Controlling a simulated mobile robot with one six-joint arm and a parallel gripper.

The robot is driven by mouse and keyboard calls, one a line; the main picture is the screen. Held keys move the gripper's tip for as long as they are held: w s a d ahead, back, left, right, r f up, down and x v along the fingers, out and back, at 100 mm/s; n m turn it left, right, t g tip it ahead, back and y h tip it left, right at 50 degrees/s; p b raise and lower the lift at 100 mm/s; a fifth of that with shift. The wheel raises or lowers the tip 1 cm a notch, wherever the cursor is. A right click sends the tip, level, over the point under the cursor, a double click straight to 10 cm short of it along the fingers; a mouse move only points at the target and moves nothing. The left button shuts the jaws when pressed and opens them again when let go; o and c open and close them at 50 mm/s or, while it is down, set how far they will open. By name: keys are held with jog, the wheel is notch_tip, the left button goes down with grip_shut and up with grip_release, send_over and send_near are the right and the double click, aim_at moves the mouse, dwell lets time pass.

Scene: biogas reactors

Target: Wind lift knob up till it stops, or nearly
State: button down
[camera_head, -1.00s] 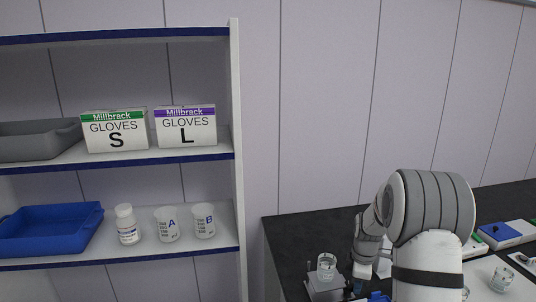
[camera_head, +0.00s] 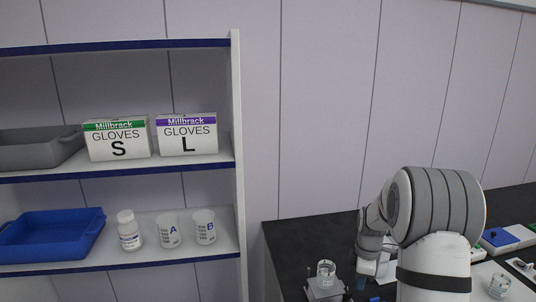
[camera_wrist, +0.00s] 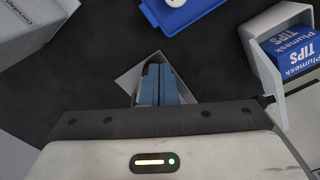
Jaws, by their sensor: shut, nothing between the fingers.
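My gripper (camera_wrist: 159,70) shows in the wrist view with its two blue-grey fingers side by side, shut and empty. A pale, square-cornered thing (camera_wrist: 127,80) lies under or behind the fingertips. I cannot tell whether it belongs to the lift. In the head view, my gripper is at the bottom, largely hidden by my arm. A clear beaker (camera_head: 326,273) stands on a small grey stand (camera_head: 323,292) to the left of my arm. I cannot make out the lift knob in either view.
In the wrist view, a white holder (camera_wrist: 251,45) with blue TIPS boxes (camera_wrist: 293,50) is at right, a blue-and-white item (camera_wrist: 185,12) at top, a pale box (camera_wrist: 35,22) at upper left. Dark bench (camera_head: 285,240) lies between. Shelves (camera_head: 236,130) stand left in the head view.

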aim_at(347, 292)
jog(key=shift+r, duration=0.7)
jog(key=shift+w+d+f+m+p, duration=0.15)
jog(key=shift+f+m+p, duration=0.3)
jog(key=shift+f+m, duration=0.6)
jog(key=shift+w+a+f+m+p, duration=0.1)
jog(key=shift+w+f+m+p, duration=0.3)
jog(key=shift+f+m, duration=0.6)
jog(key=shift+w+d+f+m+p, duration=0.1)
jog(key=shift+f+m+p, duration=0.45)
jog(key=shift+f+m, duration=0.45)
jog(key=shift+a, duration=0.2)
